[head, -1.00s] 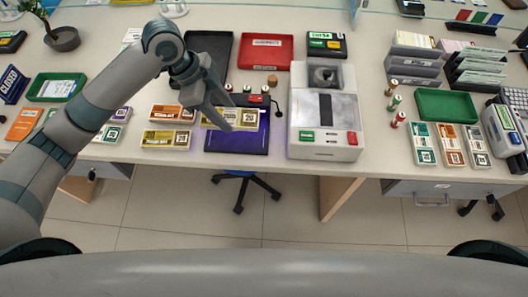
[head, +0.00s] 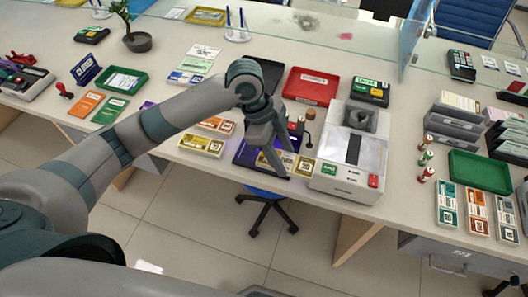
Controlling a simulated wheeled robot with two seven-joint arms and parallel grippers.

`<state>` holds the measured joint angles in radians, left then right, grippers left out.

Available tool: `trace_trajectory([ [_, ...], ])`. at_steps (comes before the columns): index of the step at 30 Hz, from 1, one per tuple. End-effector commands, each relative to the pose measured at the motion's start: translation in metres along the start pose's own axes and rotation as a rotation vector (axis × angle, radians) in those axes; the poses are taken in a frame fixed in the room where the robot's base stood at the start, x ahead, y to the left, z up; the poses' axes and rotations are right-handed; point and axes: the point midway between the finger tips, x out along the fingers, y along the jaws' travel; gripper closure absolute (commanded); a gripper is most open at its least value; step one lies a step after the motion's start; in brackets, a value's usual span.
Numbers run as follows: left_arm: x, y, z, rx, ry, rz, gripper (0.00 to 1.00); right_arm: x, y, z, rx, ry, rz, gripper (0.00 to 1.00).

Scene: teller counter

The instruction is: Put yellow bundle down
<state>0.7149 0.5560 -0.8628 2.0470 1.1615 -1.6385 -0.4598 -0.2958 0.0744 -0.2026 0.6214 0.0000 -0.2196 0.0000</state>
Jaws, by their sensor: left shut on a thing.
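My left gripper (head: 277,158) is shut on a yellow bundle (head: 303,167) of notes, with its fingers pointing down. The bundle is over the right part of a dark purple-blue pad (head: 243,152), beside the grey-white machine. I cannot tell whether it touches the pad. The gripper fingers hide the bundle's middle. Another yellow bundle (head: 202,146) lies on the counter left of the pad, with an orange bundle (head: 215,125) behind it. My right gripper is not in view.
The grey-white counting machine (head: 352,150) stands close to the right of the held bundle. A red tray (head: 312,86) and a black tray (head: 268,72) lie behind. A wooden stamp (head: 310,116) stands near the machine. A green tray (head: 479,170) is at the right.

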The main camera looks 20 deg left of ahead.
Motion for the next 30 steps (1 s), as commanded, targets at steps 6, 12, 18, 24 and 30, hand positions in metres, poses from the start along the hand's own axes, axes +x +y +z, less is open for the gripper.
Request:
trace_trajectory([
  [6,0.006,-0.021,0.030,-0.007,-0.002,0.001,0.78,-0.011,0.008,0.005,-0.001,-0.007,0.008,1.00],
  [12,0.016,-0.047,0.065,-0.007,-0.002,0.001,0.78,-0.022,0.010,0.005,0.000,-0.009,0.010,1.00],
  [18,0.025,-0.066,0.092,-0.004,0.000,-0.001,0.78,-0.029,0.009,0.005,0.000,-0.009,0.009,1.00],
  [24,0.028,-0.072,0.100,0.000,0.000,-0.001,0.78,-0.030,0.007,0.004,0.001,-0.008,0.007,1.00],
  [30,0.029,-0.072,0.100,0.000,0.000,-0.001,0.78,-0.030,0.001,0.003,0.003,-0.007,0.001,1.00],
])
